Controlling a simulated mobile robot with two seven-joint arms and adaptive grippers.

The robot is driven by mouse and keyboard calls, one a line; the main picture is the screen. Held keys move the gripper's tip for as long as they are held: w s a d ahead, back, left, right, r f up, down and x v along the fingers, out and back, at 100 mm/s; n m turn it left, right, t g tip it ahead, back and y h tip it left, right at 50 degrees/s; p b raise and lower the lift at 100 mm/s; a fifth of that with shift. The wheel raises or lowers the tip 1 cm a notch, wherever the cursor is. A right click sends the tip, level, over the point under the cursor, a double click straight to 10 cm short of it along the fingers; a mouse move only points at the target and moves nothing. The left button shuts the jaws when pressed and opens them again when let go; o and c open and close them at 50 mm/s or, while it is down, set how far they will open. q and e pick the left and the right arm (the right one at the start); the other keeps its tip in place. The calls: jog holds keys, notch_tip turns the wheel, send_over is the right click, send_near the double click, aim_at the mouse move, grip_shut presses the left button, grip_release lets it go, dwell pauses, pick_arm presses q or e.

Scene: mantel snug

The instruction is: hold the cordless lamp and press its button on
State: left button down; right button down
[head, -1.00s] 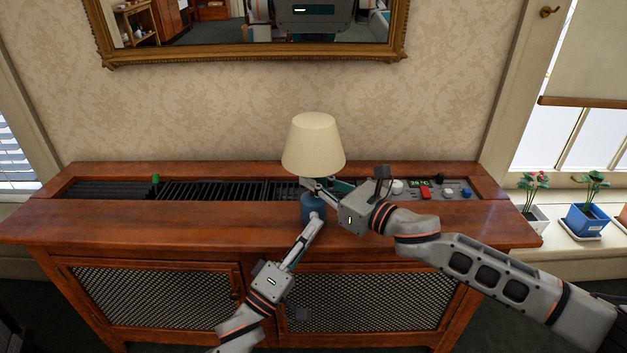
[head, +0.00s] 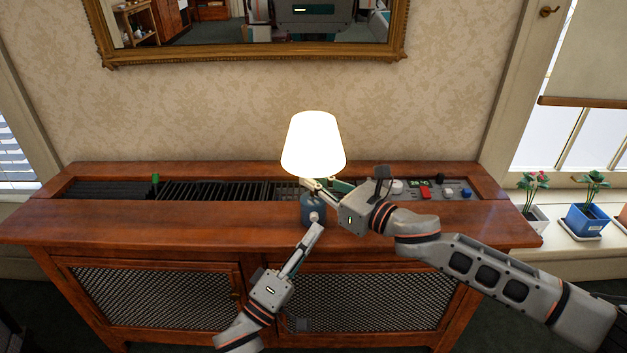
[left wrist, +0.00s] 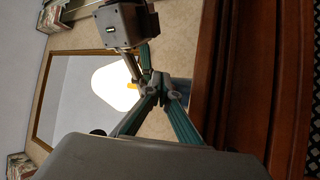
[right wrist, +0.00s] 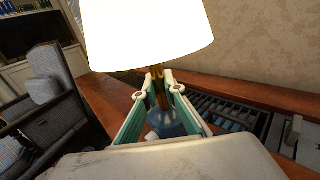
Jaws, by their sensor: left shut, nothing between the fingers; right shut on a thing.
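The cordless lamp stands upright on the wooden cabinet, its shade (head: 313,146) glowing bright white above a blue base (head: 308,213). A pale round button (head: 314,217) shows on the front of the base. My right gripper (head: 312,186) is shut on the lamp's stem below the shade; the right wrist view shows its fingers around the brass stem (right wrist: 160,92). My left gripper (head: 318,228) is shut and empty, its tips just in front of and below the button, with a small gap. The glowing shade also shows in the left wrist view (left wrist: 115,86).
The wooden cabinet (head: 180,215) has a slatted grille (head: 215,190) and a control panel (head: 430,190) with knobs and a red switch along its top. A green peg (head: 155,179) stands at the left. Potted plants stand on the right sill. A gilt-framed mirror hangs above.

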pick_arm(q)
jog(key=s, duration=0.6)
jog(key=shift+d, duration=0.1)
dwell(0.4)
pick_arm(e)
jog(key=c, duration=2)
grip_release()
jog(key=shift+c, duration=0.2)
